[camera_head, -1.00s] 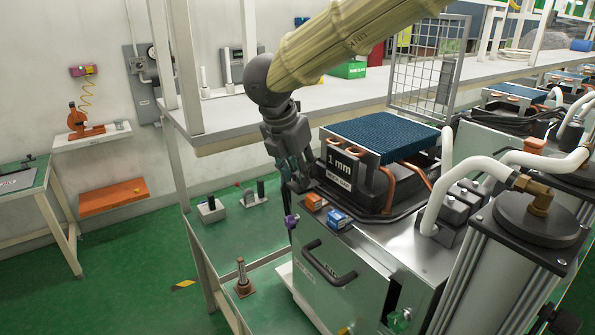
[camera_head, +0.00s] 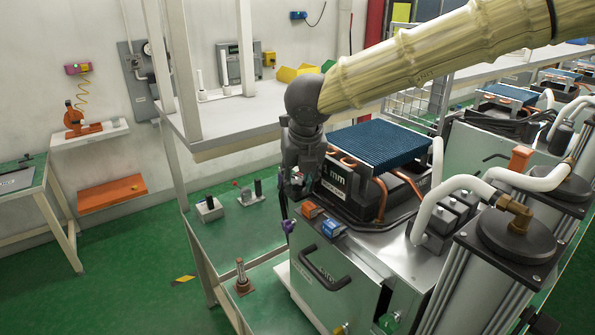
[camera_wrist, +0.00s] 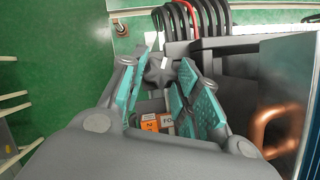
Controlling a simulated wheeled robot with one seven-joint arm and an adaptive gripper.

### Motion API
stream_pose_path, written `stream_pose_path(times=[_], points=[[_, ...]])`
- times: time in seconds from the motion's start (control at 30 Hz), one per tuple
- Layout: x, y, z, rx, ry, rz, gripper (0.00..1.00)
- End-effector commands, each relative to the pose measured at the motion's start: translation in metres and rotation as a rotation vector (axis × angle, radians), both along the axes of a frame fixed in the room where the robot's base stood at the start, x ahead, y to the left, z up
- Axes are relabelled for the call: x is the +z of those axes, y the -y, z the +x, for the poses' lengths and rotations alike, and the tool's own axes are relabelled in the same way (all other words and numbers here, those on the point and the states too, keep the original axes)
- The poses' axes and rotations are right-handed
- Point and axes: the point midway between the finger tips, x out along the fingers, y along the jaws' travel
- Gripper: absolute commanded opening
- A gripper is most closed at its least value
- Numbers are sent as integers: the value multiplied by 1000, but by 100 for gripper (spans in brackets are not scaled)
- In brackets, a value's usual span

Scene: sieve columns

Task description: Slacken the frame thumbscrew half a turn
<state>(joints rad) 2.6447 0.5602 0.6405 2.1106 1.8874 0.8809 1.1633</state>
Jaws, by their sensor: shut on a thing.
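A dark grey star-shaped knob (camera_wrist: 158,72), which I take to be the frame thumbscrew, shows in the wrist view between the teal pads of my gripper (camera_wrist: 164,72). The pads are shut on its sides. In the head view my gripper (camera_head: 292,190) points down at the left front corner of the sieve unit, beside the "1 mm" label (camera_head: 335,182). The knob is hidden behind the fingers there.
Copper pipes (camera_head: 380,197) and a blue finned block (camera_head: 378,143) are to the right. Green floor lies at left.

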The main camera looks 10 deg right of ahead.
Motion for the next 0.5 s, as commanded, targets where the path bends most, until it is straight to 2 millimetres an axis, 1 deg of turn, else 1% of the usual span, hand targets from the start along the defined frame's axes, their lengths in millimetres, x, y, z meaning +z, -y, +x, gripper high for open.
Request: stream_pose_path(times=[0.03, 0.2, 0.5], points=[[3, 1, 0, 16, 1, 2, 8], [1, 1, 0, 57, 0, 0, 8], [0, 1, 0, 74, 0, 0, 8]])
